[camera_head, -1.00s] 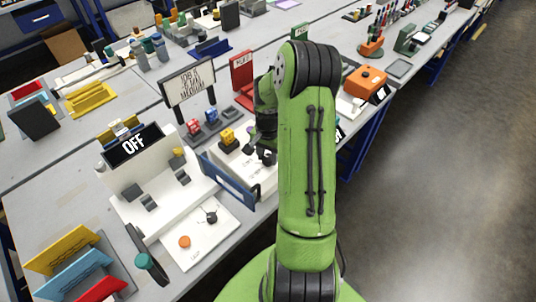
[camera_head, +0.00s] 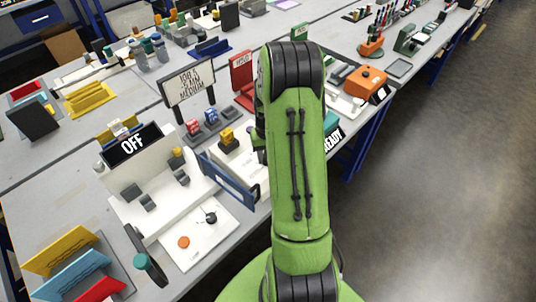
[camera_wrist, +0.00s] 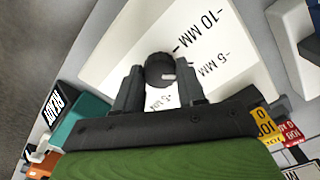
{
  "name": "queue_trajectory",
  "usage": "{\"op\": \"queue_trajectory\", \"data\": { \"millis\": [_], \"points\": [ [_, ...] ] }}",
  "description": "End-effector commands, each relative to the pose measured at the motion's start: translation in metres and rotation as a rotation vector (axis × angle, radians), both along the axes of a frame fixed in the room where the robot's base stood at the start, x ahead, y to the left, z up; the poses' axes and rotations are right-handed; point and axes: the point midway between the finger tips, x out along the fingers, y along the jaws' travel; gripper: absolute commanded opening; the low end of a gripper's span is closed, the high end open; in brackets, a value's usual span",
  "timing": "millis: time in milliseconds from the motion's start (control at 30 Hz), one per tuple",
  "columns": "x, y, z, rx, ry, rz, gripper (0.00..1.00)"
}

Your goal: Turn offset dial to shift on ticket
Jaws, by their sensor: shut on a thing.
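The offset dial (camera_wrist: 159,68) is a round black knob with a pale pointer mark, seen in the wrist view on a white panel (camera_wrist: 125,42). The panel carries printed marks that read "-10 MM" and "-5 MM", with another mark partly hidden by the jaws. My gripper (camera_wrist: 161,82) has a finger on each side of the dial and is shut on it. The ticket sign (camera_head: 190,84) stands upright on the table in the head view; it seems to read "JOB 5", "-5 MM", "MEDIUM". In the head view my arm hides the dial and the fingers.
A white plotter with an "OFF" display (camera_head: 133,146) stands at left. A blue panel (camera_head: 228,180) stands close left of my arm. A "READY" sign (camera_head: 333,141) is right of the arm. Yellow (camera_wrist: 266,124) and red tags show at right in the wrist view.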

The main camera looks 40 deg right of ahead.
Motion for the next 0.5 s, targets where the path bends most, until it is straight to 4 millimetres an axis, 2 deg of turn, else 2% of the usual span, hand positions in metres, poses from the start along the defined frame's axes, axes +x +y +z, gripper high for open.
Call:
{"op": "queue_trajectory", "data": {
  "millis": [467, 500],
  "points": [
    [0.0006, -0.0003, 0.0005, -0.001, -0.002, 0.017, 0.09],
    [0.0006, -0.0003, 0.0005, -0.001, -0.002, 0.017, 0.43]
  ]
}}
